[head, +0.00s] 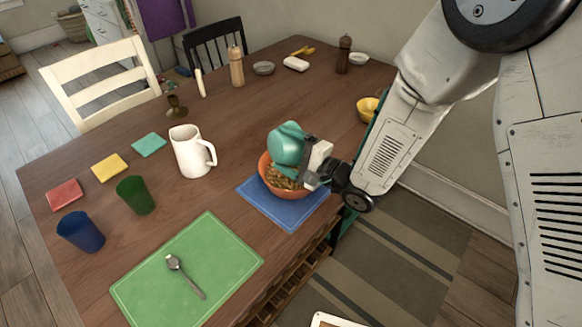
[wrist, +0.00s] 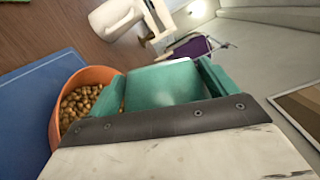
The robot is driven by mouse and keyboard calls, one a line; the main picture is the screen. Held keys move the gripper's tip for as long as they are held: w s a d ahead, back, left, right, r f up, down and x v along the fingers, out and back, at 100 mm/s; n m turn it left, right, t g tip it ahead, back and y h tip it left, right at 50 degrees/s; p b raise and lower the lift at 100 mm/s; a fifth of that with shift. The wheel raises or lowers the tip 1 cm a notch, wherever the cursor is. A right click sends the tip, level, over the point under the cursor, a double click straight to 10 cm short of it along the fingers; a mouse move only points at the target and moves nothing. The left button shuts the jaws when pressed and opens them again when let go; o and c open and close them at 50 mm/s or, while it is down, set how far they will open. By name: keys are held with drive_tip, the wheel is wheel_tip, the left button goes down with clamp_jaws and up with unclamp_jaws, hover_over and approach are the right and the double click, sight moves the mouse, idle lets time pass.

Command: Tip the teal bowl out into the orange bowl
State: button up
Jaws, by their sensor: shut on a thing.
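The teal bowl (head: 287,146) is held tipped steeply on its side above the orange bowl, with its outside toward the head camera. My gripper (head: 312,152) is shut on its rim side. In the wrist view the teal bowl (wrist: 163,86) shows in front of the dark jaw edge. The orange bowl (head: 266,182) stands upright on a blue mat (head: 283,213). Small tan pieces (head: 285,178) lie in the orange bowl, and they show in the wrist view too (wrist: 80,103). The inside of the teal bowl is hidden, so I cannot tell whether anything is in it.
A white pitcher (head: 190,152) stands left of the bowls. A green mat (head: 187,272) with a spoon lies at the front. Green (head: 136,195) and blue (head: 81,231) cups stand at the left. A yellow bowl (head: 367,109) is near the right edge. Bare table lies behind the bowls.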

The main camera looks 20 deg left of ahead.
drive_tip(key=shift+w+d+m, duration=0.1)
drive_tip(key=shift+w+m, duration=0.05)
drive_tip(key=shift+m, duration=0.15)
drive_tip(key=s+a+n, duration=0.1)
drive_tip(key=n, duration=0.1)
drive_tip(key=s+a+n+h, duration=0.1)
drive_tip(key=n, duration=0.1)
drive_tip(key=shift+s+f+h, duration=0.15)
drive_tip(key=shift+f+h, duration=0.15)
drive_tip(key=shift+f, duration=0.1)
drive_tip(key=shift+f+n+h, duration=0.15)
drive_tip(key=shift+n+h, duration=0.15)
drive_tip(key=shift+n, duration=0.1)
drive_tip(key=s+a+f+n+t+h+b, duration=0.1)
drive_tip(key=s+a+f+n+t+h, duration=0.3)
drive_tip(key=s+a+n, duration=0.3)
drive_tip(key=s+n+t+h, duration=0.1)
drive_tip(key=n, duration=0.3)
drive_tip(key=shift+h+b, duration=0.3)
drive_tip(key=shift+b, duration=0.1)
